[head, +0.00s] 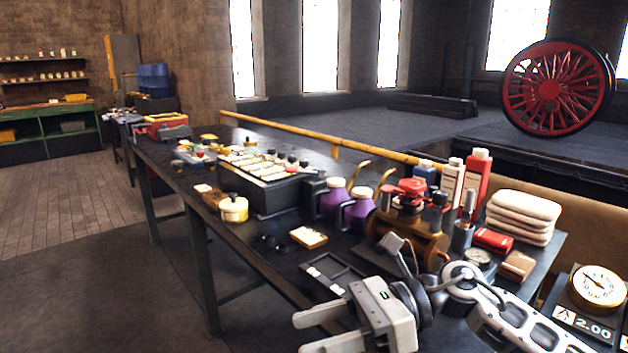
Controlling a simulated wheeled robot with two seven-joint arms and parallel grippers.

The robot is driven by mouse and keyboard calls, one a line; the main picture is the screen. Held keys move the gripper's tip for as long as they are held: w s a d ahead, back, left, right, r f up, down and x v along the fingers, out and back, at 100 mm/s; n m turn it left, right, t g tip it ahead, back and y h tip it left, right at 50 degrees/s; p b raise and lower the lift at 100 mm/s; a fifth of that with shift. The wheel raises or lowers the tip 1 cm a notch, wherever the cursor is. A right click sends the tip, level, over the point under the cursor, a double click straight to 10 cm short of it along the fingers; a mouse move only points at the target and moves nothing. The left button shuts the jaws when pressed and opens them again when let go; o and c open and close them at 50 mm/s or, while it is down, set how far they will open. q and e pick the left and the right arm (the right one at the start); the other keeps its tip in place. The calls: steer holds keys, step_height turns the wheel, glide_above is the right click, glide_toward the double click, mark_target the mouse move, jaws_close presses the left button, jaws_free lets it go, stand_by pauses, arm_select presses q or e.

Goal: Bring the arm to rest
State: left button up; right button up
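My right gripper (303,333) is at the bottom centre of the head view, its arm coming in from the right. Its two pale fingers point left and stand apart with nothing between them. It hangs at the near edge of the long dark workbench (275,243). I cannot tell whether it touches the bench. My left gripper is not in view.
A brass-coloured machine (408,238) with a red top stands just behind my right gripper. Purple jugs (333,199), red and white bottles (477,170), folded cloths (523,216) and a dial gauge (598,287) stand nearby. The floor (70,260) left of the bench is clear.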

steer(key=s+d+f+n+t+h, duration=0.1)
steer(key=d+f+n+t+h, duration=0.4)
steer(key=f+n+t, duration=0.65)
steer(key=s+d+f+n+t+h, duration=0.1)
steer(key=d+f+n+t+h, duration=0.5)
steer(key=n, duration=1)
steer(key=s+d+f+m+g+h, duration=0.1)
steer(key=s+f+m+g, duration=0.3)
steer(key=s+f, duration=0.5)
steer(key=d+f+m, duration=0.1)
steer(key=m, duration=0.1)
steer(key=shift+s+d+f+m+h, duration=0.15)
steer(key=shift+s+d+m+h, duration=0.15)
steer(key=shift+m+h, duration=0.1)
